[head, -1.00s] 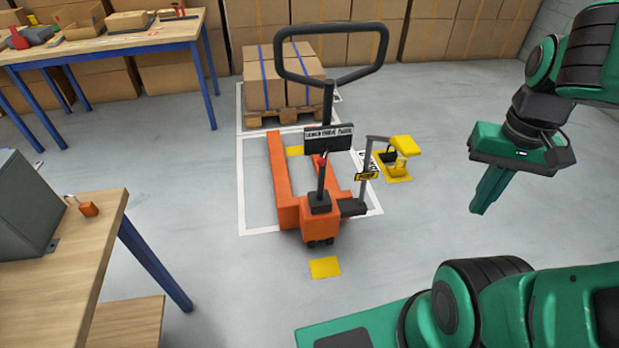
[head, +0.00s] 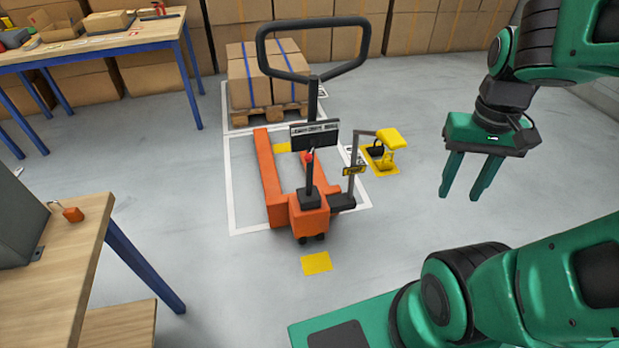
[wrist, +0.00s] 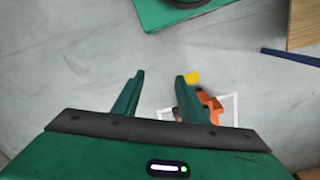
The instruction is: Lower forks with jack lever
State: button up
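An orange pallet jack (head: 310,217) stands on the floor with a tall black loop handle (head: 362,62). A small red-tipped lever (head: 310,156) shows on its column below a dark sign plate (head: 314,133). A grey post (head: 353,160) with a yellow tag rises from a black block at the jack's right side and bends towards a yellow block (head: 392,139). I cannot tell which is the jack lever. My gripper (head: 460,196) is open, empty and pointing down, apart from the jack at its right. In the wrist view, its fingers (wrist: 160,76) are spread; part of the orange jack (wrist: 211,106) shows beyond them.
Strapped boxes on a wooden pallet (head: 270,115) stand beyond the forks. White lines mark the floor around the jack. A workbench (head: 85,235) with an orange padlock (head: 73,214) is at the left; another table (head: 110,45) stands behind.

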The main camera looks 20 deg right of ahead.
jog(key=w+f+n+g+h, duration=0.2)
jog(key=w+f+n+h, duration=0.4)
jog(key=w+f, duration=0.55)
jog(key=n+t+h, duration=0.4)
jog(key=n+t, duration=1.3)
jog(key=n, duration=0.9)
send_near(306, 161)
jog(key=x, duration=1.1)
jog(key=shift+w+d+r, duration=0.1)
jog(key=shift+d, duration=0.05)
grip_shut()
